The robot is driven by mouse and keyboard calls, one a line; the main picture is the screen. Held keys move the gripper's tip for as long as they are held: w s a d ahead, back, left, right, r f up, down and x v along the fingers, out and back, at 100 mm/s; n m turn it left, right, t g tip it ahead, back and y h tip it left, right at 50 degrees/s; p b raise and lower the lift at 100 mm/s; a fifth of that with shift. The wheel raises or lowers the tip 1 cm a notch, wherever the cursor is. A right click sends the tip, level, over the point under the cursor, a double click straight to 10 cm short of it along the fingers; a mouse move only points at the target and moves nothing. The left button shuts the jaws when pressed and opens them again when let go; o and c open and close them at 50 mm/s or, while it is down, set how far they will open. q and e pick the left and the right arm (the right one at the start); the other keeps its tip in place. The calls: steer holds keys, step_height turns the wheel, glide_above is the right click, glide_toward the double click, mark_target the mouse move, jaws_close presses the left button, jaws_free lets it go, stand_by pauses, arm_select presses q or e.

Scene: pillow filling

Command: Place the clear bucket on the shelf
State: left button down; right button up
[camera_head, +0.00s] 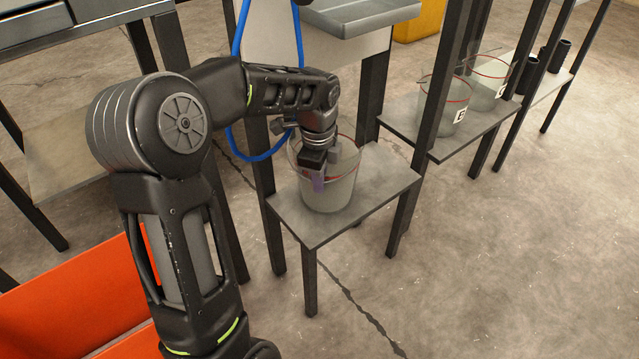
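A clear bucket (341,190) with a red line near its rim stands upright on the low grey shelf (378,178) in the middle of the view. My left gripper (318,182) points down at the bucket's rim, and a fingertip overlaps the bucket's upper part. The gripper's own body hides part of the rim and the fingers, so I cannot tell whether they are closed on the wall. My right gripper is not in view.
Two more clear buckets (443,108) (487,88), with letter labels, stand on another shelf at the right. Dark cups (556,56) stand beyond them. A blue hose (236,100) hangs behind my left arm. Dark posts frame the shelves. The concrete floor at lower right is clear.

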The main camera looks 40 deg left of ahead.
arm_select(q)
steer(key=shift+r, duration=0.1)
steer(key=c, duration=2.1)
jaws_free()
steer(key=o, duration=0.5)
steer(key=shift+s+r+p, duration=0.15)
steer(key=shift+r+p, duration=0.65)
steer(key=shift+r, duration=1.1)
steer(key=shift+s+r+p, duration=0.15)
steer(key=shift+r+p, duration=0.65)
steer(key=shift+r, duration=1.05)
